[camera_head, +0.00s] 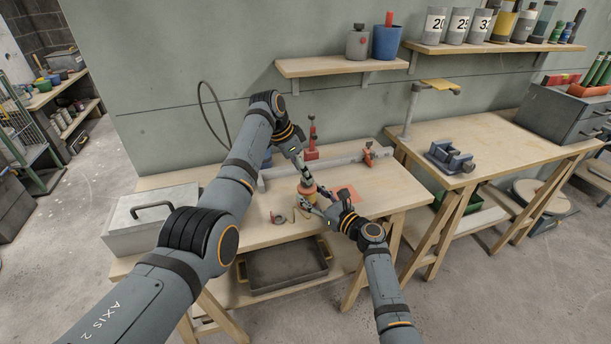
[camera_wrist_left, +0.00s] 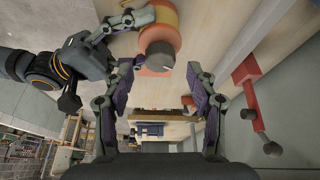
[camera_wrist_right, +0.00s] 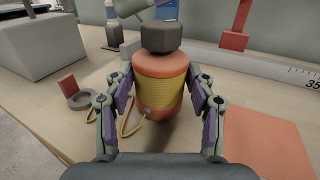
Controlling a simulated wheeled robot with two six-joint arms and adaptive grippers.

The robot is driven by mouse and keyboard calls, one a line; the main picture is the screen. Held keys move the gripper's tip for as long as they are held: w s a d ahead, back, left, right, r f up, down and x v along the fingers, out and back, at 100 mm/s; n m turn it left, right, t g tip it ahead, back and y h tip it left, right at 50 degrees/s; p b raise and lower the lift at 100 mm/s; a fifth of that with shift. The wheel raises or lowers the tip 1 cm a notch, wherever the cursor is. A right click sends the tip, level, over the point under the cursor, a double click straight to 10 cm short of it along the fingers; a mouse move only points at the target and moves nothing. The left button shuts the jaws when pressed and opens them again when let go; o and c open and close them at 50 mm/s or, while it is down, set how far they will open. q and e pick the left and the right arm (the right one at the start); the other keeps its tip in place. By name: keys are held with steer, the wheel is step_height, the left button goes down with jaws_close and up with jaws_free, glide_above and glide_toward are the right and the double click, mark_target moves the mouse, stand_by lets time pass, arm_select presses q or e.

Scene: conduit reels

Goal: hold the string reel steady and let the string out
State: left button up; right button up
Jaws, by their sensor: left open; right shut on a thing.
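The string reel (camera_head: 307,188) stands upright on the workbench, an orange drum with a yellow band of string. In the right wrist view the reel (camera_wrist_right: 160,90) carries a dark grey hexagonal knob (camera_wrist_right: 161,37) on top. A short loop of string (camera_wrist_right: 130,125) hangs at its lower left. My right gripper (camera_wrist_right: 158,92) is shut on the reel, one finger on each side. My left gripper (camera_wrist_left: 159,68) is open above the reel; the grey knob (camera_wrist_left: 158,55) shows near and between its fingertips, apparently not gripped.
A grey ring with a red block (camera_wrist_right: 76,95) lies left of the reel. An orange-red sheet (camera_wrist_right: 265,142) lies to the right. A long grey rail (camera_head: 335,162) and a red stand (camera_head: 312,150) are behind. A grey toolbox (camera_head: 150,220) stands at the bench's left end.

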arm_select(q)
steer(key=shift+x, duration=1.35)
steer(key=shift+c, duration=0.2)
steer(key=c, duration=1.1)
steer(key=n+t, duration=0.1)
steer(key=n, duration=0.2)
steer(key=shift+n+y, duration=0.3)
steer(key=shift+y, duration=0.1)
steer(key=shift+s+d+n+t+y, duration=0.1)
steer(key=shift+n+t+y, duration=0.4)
steer(key=shift+n, duration=1.6)
